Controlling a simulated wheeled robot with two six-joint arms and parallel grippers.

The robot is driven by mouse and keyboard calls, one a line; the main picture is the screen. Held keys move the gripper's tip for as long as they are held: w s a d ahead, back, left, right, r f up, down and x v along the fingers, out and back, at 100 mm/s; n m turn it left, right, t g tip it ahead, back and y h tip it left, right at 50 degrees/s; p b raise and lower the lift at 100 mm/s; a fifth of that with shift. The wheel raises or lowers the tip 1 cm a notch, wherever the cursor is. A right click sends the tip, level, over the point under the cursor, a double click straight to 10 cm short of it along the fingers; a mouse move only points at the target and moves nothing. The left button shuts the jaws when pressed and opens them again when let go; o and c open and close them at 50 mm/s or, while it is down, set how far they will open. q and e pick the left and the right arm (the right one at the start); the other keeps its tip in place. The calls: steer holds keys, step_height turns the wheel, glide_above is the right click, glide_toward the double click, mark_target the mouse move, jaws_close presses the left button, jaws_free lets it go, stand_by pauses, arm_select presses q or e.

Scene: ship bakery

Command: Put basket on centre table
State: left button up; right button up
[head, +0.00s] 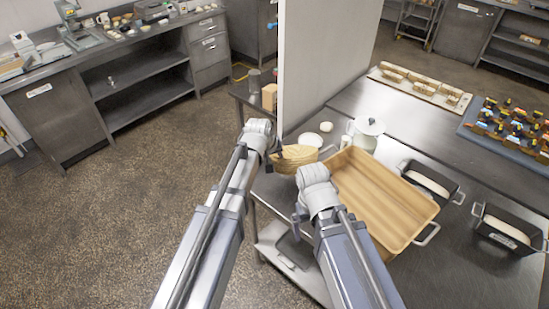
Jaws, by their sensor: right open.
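A small tan wicker basket (296,157) is near the left edge of the centre table (440,265), just beyond my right wrist. My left gripper (279,153) is at the basket's left side, its dark fingers against or very close to the rim. The arm hides part of the jaws, so I cannot tell whether they grip it. I cannot tell whether the basket rests on the table. My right gripper (298,217) is open and empty, pointing down near the table's left edge, nearer than the basket.
A large wooden tray (430,212) lies right of my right arm. A tall white panel (325,60) stands behind the basket. The floor at left is clear.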

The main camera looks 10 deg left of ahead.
arm_select(q)
steer(key=p+v, duration=1)
steer(key=v, duration=0.2)
steer(key=shift+p, duration=0.3)
